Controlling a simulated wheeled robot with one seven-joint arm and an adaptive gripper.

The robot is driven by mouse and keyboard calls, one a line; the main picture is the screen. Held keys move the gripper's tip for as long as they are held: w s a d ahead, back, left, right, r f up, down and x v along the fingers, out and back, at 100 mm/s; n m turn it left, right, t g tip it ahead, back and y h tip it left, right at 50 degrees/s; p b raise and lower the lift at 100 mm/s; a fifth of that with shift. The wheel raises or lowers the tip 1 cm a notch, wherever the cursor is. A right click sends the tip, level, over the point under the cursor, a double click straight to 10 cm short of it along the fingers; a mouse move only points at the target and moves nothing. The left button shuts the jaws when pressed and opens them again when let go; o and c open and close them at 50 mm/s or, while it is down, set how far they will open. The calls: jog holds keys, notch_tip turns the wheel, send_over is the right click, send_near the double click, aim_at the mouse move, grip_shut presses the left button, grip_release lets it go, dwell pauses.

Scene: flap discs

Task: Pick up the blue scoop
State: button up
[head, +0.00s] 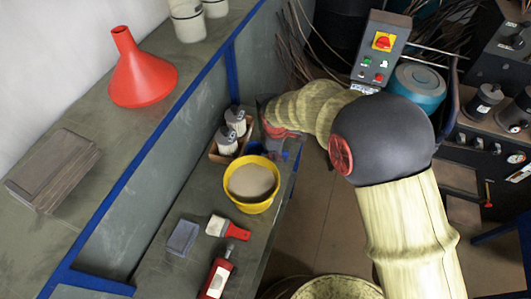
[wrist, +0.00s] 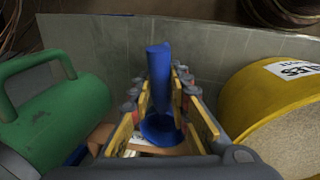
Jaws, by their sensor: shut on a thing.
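The blue scoop (wrist: 159,75) is between the fingers of my gripper (wrist: 160,92) in the wrist view. Its handle points upward and its rounded blue end is lower, nearer the palm. My gripper is shut on it, with yellow pads on either side. In the head view, my gripper (head: 282,140) is at the far right end of the bench, just beyond the yellow bowl, and is mostly hidden by my arm. I cannot make out the scoop clearly there.
A yellow bowl (head: 252,205) of pale powder stands close by; it also shows in the wrist view (wrist: 262,80). A green container with a handle (wrist: 60,112) is at left. A brush (head: 226,228), a red bottle (head: 217,275) and a grey block (head: 182,238) lie on the bench.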

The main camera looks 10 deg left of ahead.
grip_shut()
notch_tip(320, 180, up, 10)
jog(key=p, duration=0.3)
jog(key=shift+p, duration=0.35)
dwell(0.7)
